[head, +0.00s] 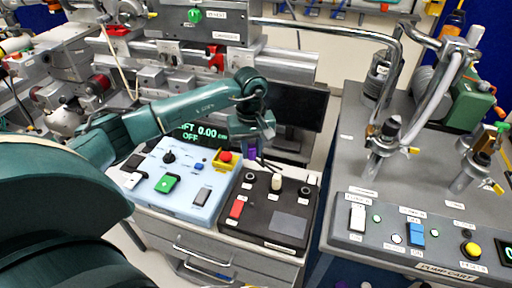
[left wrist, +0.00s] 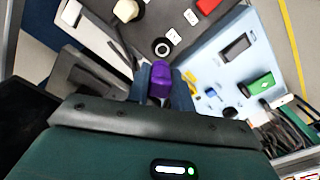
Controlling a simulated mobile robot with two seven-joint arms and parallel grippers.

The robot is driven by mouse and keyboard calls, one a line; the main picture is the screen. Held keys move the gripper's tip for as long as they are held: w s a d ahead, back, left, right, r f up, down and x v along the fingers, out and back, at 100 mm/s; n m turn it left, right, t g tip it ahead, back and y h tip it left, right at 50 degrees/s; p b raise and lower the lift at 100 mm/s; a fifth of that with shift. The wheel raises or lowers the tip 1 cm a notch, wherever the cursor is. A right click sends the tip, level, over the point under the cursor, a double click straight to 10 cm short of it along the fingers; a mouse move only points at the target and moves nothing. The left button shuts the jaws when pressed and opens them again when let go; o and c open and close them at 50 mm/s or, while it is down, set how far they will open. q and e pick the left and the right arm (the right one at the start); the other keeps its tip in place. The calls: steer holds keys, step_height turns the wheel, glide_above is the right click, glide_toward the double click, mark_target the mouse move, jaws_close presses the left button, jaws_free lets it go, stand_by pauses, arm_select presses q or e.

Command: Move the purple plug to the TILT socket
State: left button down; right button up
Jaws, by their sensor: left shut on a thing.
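The purple plug (head: 252,153) is held in my left gripper (head: 258,137), above the back edge of the black control box (head: 268,236). In the left wrist view the plug (left wrist: 160,80) shows between the fingers of my left gripper (left wrist: 160,92), which are shut on it. A round black socket with a pale ring (left wrist: 162,47) lies just beyond the plug there, apart from it in the picture. Small white labels sit near it, but I cannot read which one says TILT. My right gripper is not in view.
The black box carries a white knob (head: 276,183) and a red switch (head: 237,208). A light blue control box (head: 190,199) with a red button (head: 225,156) stands to its left. The pump cart (head: 400,190) with pipes stands right, beyond a gap. A dark monitor (head: 300,108) is behind.

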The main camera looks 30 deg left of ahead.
mark_target(250, 157)
arm_select(q)
steer(key=shift+s+a, duration=0.1)
steer(key=shift+a, duration=0.25)
steer(key=shift+f, duration=0.2)
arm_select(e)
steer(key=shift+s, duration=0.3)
arm_select(q)
steer(key=shift+f+b, duration=0.45)
steer(key=shift+f, duration=0.25)
steer(key=shift+f+b, duration=0.45)
steer(key=shift+f, duration=0.3)
steer(key=shift+f+b, duration=0.8)
steer(key=shift+f, duration=1.05)
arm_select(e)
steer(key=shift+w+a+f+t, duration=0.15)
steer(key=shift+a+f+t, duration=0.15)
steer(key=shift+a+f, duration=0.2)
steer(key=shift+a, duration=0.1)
arm_select(q)
steer(key=shift+f+b, duration=0.2)
steer(key=shift+b, duration=0.1)
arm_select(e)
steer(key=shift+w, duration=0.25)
